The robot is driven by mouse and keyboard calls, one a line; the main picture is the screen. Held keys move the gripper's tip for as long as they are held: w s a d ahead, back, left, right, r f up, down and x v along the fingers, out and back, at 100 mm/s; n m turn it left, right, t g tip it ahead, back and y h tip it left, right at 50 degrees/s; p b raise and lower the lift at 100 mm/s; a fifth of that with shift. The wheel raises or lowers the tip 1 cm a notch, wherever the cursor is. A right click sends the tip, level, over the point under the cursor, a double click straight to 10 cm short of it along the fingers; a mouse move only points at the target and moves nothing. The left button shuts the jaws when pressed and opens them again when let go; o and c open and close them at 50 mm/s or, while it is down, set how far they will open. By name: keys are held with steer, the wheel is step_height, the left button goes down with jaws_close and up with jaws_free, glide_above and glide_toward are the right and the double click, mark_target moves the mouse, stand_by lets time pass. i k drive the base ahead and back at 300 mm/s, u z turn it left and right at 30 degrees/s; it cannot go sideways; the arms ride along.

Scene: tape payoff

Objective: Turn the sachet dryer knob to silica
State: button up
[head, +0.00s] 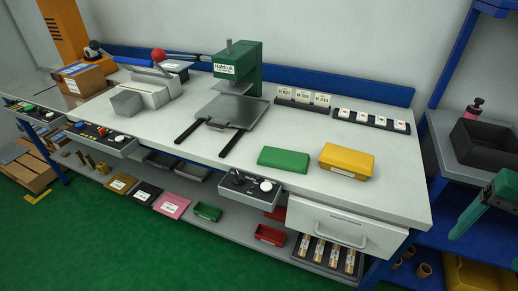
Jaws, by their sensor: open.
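Several small control panels hang along the front edge of the bench. The right panel (250,186), left of the drawer, carries a white round knob (266,186) and a dark control (237,179). The middle panel (102,139) has a white knob (120,139) and several coloured controls. The left panel (34,112) has a green control and a pale knob. Their labels are too small to read, so I cannot tell which belongs to the sachet dryer or where its knob points.
A green press (238,68) stands on the bench (300,125), with two black bars reaching toward the front. Green (283,158) and yellow (346,161) boxes lie near the front edge. A drawer (345,228) is shut. The green floor (130,255) in front is clear.

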mark_target(238, 180)
steer(key=u, duration=2.55)
steer(key=i, duration=0.5)
steer(key=z, duration=1.95)
